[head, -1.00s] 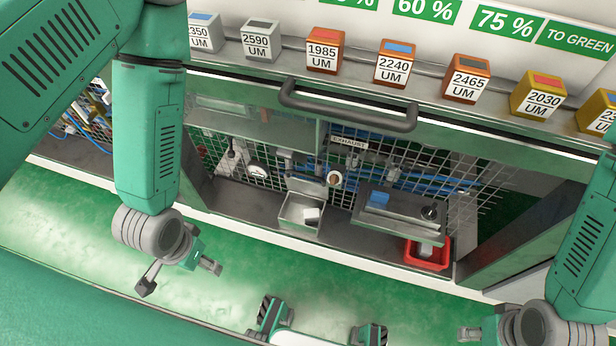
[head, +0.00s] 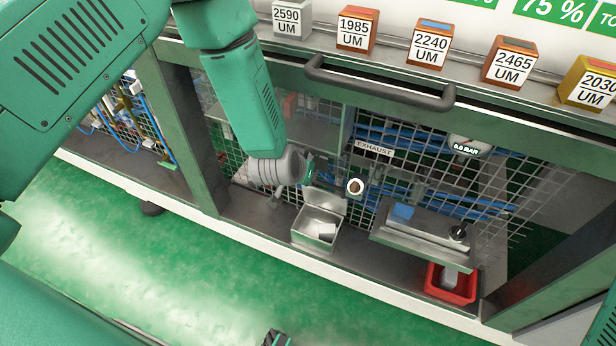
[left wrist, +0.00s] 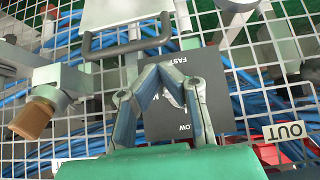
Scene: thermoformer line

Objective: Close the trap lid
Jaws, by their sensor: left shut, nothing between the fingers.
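The trap looks to be the grey metal box (head: 315,233) on the low shelf in the head view. Its lid (head: 325,201) stands raised at the back edge, and a pale block (head: 326,231) shows inside. My left gripper reaches in behind the frame, just above and left of the raised lid. It is mostly hidden by its own wrist there. In the left wrist view my left gripper (left wrist: 161,72) is shut and empty, its fingertips together in front of a dark plate (left wrist: 185,110) marked FAST. I cannot make out the lid for sure in that view.
A wire mesh (head: 490,180) with blue hoses stands behind the shelf. A round knob (head: 355,187) is right of the lid. A metal ledge (head: 425,238) and a red bin (head: 452,283) are further right. A handled bar (head: 380,88) crosses above; green floor lies in front.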

